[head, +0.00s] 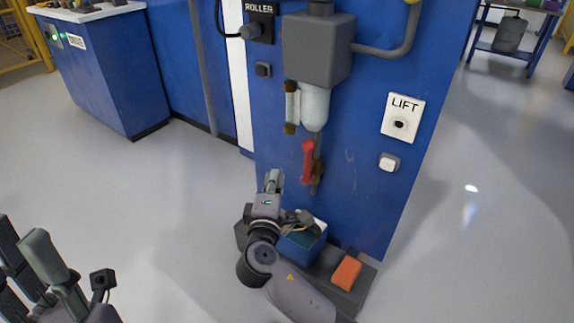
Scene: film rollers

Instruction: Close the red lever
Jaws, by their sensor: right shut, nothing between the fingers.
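The red lever (308,162) is on the front of the blue machine panel (362,170), below a grey box and a white cylinder. It stands near upright beside a small brass-coloured valve fitting (318,172). My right gripper (274,178) is shut and empty, below and left of the lever, with a visible gap between them in the picture. My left gripper (45,262) is at the lower left corner, far from the lever. Its fingers are partly cut off by the frame edge, so its opening is unclear.
A grey box (316,48) with a pipe juts from the panel above the lever. A LIFT plate (402,118) and a white button (389,162) are to the right. A blue bin (302,240) and an orange block (346,272) sit at the base. Floor at left is clear.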

